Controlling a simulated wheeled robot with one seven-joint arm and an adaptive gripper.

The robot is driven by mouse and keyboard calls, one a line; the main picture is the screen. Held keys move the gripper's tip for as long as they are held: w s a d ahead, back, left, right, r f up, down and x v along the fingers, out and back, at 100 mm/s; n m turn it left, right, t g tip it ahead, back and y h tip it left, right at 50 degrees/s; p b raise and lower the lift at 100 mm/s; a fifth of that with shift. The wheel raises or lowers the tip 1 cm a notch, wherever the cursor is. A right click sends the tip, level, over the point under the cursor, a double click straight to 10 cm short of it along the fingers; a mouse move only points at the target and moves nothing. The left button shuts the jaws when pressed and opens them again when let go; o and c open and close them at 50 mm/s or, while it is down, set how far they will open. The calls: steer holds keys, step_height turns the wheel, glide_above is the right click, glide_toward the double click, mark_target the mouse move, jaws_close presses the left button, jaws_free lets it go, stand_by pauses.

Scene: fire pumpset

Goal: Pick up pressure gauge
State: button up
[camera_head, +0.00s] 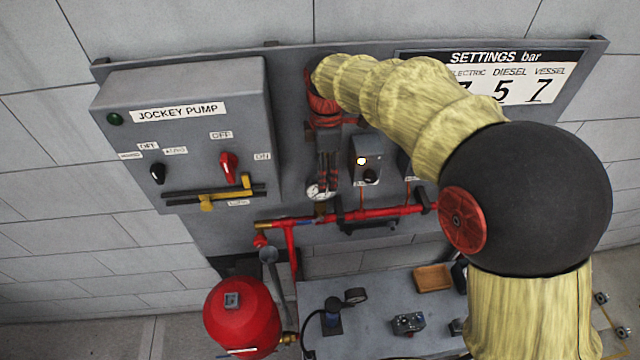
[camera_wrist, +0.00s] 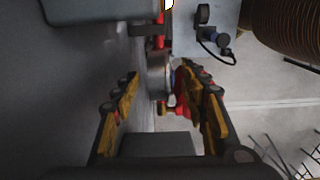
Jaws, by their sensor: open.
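A round white-faced pressure gauge (camera_head: 320,190) sits on the red pipe of the wall panel, upper part close to my fingers. In the wrist view, a grey rounded body (camera_wrist: 160,75), apparently this gauge seen edge-on, lies between my fingertips. My gripper (camera_head: 327,172) points down just above the gauge; in the wrist view my gripper (camera_wrist: 161,88) has its two yellow-padded fingers spread on either side. It is open and holds nothing. I cannot tell whether a finger touches the gauge. A second, dark-rimmed gauge (camera_head: 356,296) stands on the bench.
A grey jockey pump box (camera_head: 190,135) is to the left of my gripper, and a small grey switch box (camera_head: 367,158) is close on its right. The red pipe (camera_head: 385,212) runs below. A red tank (camera_head: 241,315) and the bench (camera_head: 385,284) are lower down.

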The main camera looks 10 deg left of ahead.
steer(key=shift+s, duration=0.15)
steer(key=shift+w+f, duration=0.2)
steer(key=shift+f, duration=1.05)
steer(key=shift+a+f+p, duration=0.15)
steer(key=shift+f+p, duration=0.1)
steer(key=shift+f, duration=1.1)
steer(key=shift+a+f+p, duration=0.15)
steer(key=shift+f+p, duration=0.1)
steer(key=shift+f, duration=1.05)
steer(key=shift+c, duration=0.9)
jaws_close()
